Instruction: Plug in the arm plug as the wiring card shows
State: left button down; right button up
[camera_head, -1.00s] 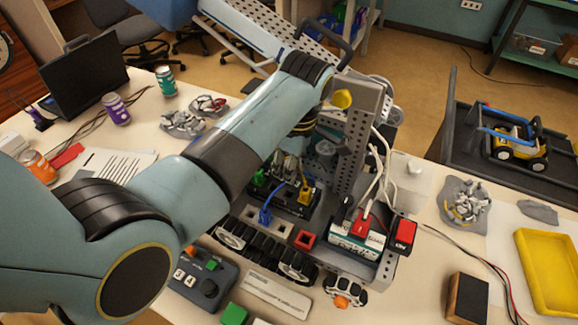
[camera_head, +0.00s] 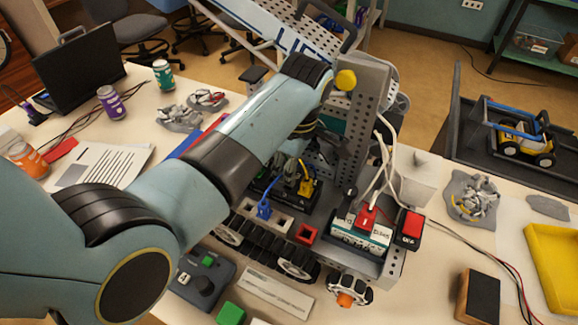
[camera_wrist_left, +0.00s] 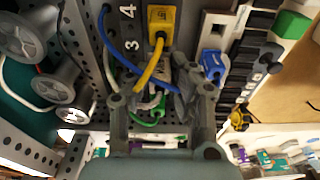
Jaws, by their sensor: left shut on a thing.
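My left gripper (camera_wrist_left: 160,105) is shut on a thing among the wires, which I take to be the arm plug. That piece is mostly hidden between the fingers. Beside it is the rover's black port block (camera_wrist_left: 130,32), marked 3 and 4. A yellow plug (camera_wrist_left: 161,18) sits by the 4; it also shows in the head view (camera_head: 306,187). A blue plug (camera_wrist_left: 213,66) sits in a pale socket strip to the right and shows in the head view (camera_head: 264,211). A green connector (camera_wrist_left: 143,122) shows near the fingers. My right gripper is out of view.
The rover's perforated upright (camera_head: 365,120) stands close beside my arm. A battery box (camera_head: 360,237) with a red plug and white cables is at its right. A control box (camera_head: 205,285) and a printed sheet (camera_head: 105,168) lie on the table. I cannot tell which paper is the wiring card.

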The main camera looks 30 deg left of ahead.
pick_arm(q)
jog(key=shift+f+p, duration=0.15)
jog(key=shift+p, duration=0.5)
dwell(0.8)
jog(key=shift+f, duration=1)
dwell(1.4)
jog(key=shift+s, duration=0.1)
dwell(0.8)
jog(key=c, duration=1.1)
grip_release()
jog(key=shift+r+p, duration=0.1)
jog(key=shift+p, duration=0.3)
